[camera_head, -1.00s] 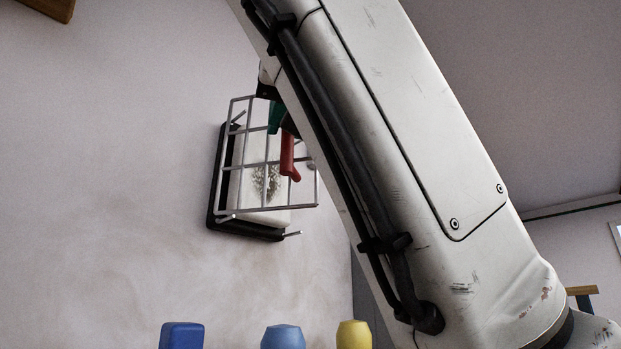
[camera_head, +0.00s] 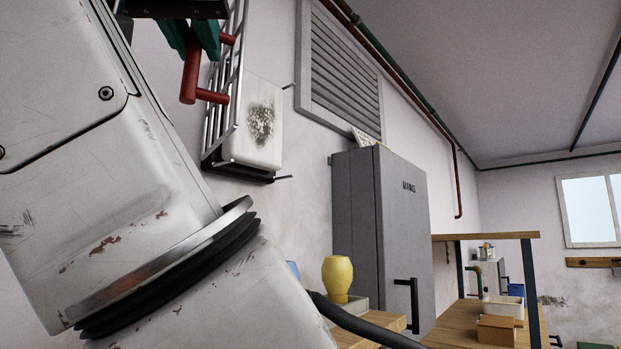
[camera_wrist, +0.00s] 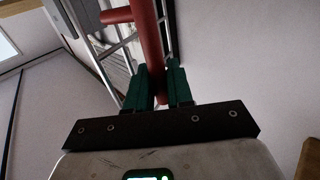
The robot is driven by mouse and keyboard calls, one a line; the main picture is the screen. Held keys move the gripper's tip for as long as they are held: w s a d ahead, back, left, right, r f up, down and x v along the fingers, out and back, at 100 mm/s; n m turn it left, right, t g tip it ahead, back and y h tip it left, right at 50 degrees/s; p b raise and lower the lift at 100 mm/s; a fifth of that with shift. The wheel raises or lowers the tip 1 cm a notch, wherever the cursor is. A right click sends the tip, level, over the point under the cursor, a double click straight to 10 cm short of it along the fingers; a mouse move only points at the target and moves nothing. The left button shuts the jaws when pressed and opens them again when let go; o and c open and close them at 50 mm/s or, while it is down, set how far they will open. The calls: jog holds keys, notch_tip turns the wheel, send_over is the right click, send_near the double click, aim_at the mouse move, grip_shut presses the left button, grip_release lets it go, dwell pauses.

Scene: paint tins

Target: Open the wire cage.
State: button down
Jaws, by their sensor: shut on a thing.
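The wire cage (camera_head: 238,62) is on the wall, and its wire front stands swung out at the left of a white box (camera_head: 258,140) with a dark smudge. The box face shows uncovered, on a black base (camera_head: 240,174). A red handle (camera_head: 191,76) is on the cage. My gripper (camera_head: 191,42) has green fingers shut on this handle. In the wrist view, the red handle (camera_wrist: 148,45) runs between the fingers of my gripper (camera_wrist: 159,80), with the cage wires (camera_wrist: 122,44) behind it. My arm hides part of the cage's left side.
A grey cabinet (camera_head: 372,225) stands right of the cage, below a louvred vent (camera_head: 342,75). A yellow object (camera_head: 337,276) stands low in front of the cabinet. A wooden bench (camera_head: 480,325) with boxes is at the right.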

jog(key=shift+a+m+h, duration=0.45)
jog(key=shift+m+h, duration=0.05)
jog(key=shift+h, duration=0.3)
jog(key=c, duration=1.1)
grip_release()
jog(key=shift+c, duration=0.2)
